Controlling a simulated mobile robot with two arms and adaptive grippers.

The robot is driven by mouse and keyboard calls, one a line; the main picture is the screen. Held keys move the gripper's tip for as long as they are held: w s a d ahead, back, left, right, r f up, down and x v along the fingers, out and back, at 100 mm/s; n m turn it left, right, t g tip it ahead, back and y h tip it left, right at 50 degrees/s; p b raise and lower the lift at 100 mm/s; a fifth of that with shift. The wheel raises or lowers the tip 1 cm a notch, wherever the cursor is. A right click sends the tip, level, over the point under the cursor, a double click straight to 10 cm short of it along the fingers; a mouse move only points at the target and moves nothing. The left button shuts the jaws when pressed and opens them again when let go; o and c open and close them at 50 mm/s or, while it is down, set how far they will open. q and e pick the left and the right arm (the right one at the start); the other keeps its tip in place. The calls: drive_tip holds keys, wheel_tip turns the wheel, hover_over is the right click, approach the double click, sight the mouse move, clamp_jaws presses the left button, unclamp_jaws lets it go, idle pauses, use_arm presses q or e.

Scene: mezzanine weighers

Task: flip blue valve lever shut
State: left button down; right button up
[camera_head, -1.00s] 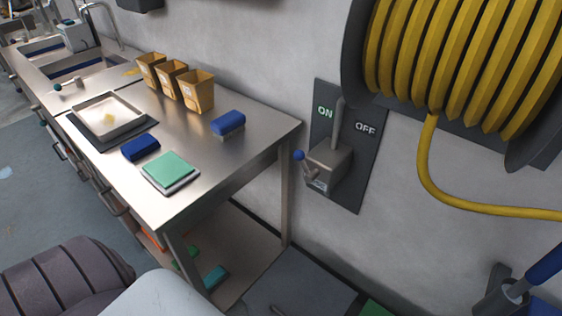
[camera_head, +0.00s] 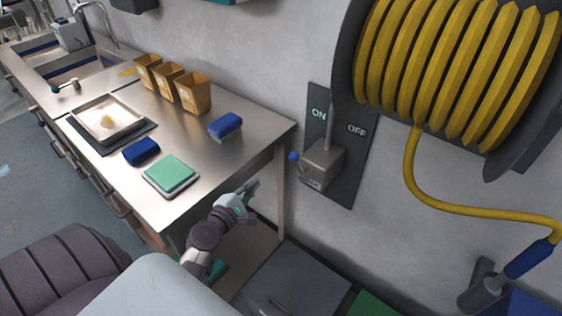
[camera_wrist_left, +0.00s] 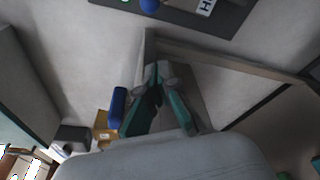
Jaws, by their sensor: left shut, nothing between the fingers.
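The blue valve lever is a short handle with a round blue knob (camera_head: 294,157), sticking out to the left of a grey valve box (camera_head: 321,164) on a dark wall panel (camera_head: 347,172). The knob is on the side of the ON label, away from OFF. In the left wrist view the blue knob (camera_wrist_left: 149,5) is at the top edge. My left gripper (camera_head: 252,187) is shut and empty, below and left of the knob, beside the table's front corner and apart from the lever. Its teal-sided fingers (camera_wrist_left: 156,95) show in the left wrist view. My right gripper is not in view.
A steel table (camera_head: 205,185) with its leg (camera_head: 281,195) stands close to my left gripper. It bears a blue brush (camera_head: 226,126), a green pad (camera_head: 170,172) and tan bins (camera_head: 194,92). A yellow hose (camera_head: 412,170) hangs right of the panel. A grey cabinet (camera_head: 300,282) stands below.

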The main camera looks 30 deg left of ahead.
sight(299, 166)
use_arm(q)
drive_tip(key=shift+w, duration=0.1)
drive_tip(key=w+d+p, duration=0.2)
drive_tip(key=w+p, duration=0.1)
drive_tip(key=w, duration=0.8)
drive_tip(key=shift+w+r, duration=0.2)
drive_tip(key=shift+r, duration=0.05)
